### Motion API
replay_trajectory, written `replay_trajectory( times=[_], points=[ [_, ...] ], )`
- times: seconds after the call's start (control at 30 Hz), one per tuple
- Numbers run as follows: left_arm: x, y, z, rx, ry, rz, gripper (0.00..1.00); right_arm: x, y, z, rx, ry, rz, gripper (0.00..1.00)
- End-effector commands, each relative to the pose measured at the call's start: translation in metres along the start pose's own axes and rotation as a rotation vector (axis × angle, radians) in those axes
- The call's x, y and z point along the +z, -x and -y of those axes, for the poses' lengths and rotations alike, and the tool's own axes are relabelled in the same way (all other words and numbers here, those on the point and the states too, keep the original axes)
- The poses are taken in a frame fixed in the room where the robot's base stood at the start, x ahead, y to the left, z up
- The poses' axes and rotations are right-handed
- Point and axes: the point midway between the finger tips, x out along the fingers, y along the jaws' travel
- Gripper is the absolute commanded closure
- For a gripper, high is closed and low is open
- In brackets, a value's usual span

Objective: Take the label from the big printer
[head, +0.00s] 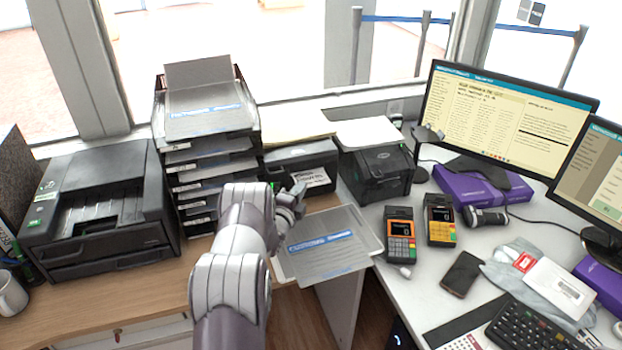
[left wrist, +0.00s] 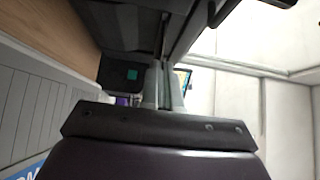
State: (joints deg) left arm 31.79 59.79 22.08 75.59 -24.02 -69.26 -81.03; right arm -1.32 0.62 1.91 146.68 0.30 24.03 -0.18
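A wide black printer (head: 300,165) stands right of the stacked trays, with a white printed label (head: 310,178) at its front. A larger-looking black printer (head: 105,205) stands at the far left; I see no label on it. My left gripper (head: 297,193) is at the front of the middle printer, close beside the label's lower left. I cannot tell whether it touches the label. In the left wrist view its two pale fingers (left wrist: 164,88) look close together, pointing past a dark casing; no label shows clearly between them. My right gripper is out of view.
A stack of trays (head: 215,145) is left of my arm. A grey clipboard-like sheet (head: 325,255) lies below my gripper, over the counter gap. Another black printer (head: 378,172), two card terminals (head: 400,235) and a monitor (head: 500,112) stand to the right.

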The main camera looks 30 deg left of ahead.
Motion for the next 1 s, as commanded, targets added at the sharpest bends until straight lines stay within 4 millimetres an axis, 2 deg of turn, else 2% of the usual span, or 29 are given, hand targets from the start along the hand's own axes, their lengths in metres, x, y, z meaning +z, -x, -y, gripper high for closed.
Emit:
replay_trajectory(
  times=[0.43,0.63,1.0],
  points=[
    [-0.006,0.008,0.028,-0.001,0.0,-0.001,1.0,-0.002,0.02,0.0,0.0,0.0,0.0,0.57],
    [-0.007,0.011,0.033,0.001,0.0,0.0,1.0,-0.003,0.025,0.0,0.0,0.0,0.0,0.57],
    [-0.002,0.039,0.066,0.001,-0.001,0.0,1.0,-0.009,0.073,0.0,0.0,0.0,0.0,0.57]
  ],
)
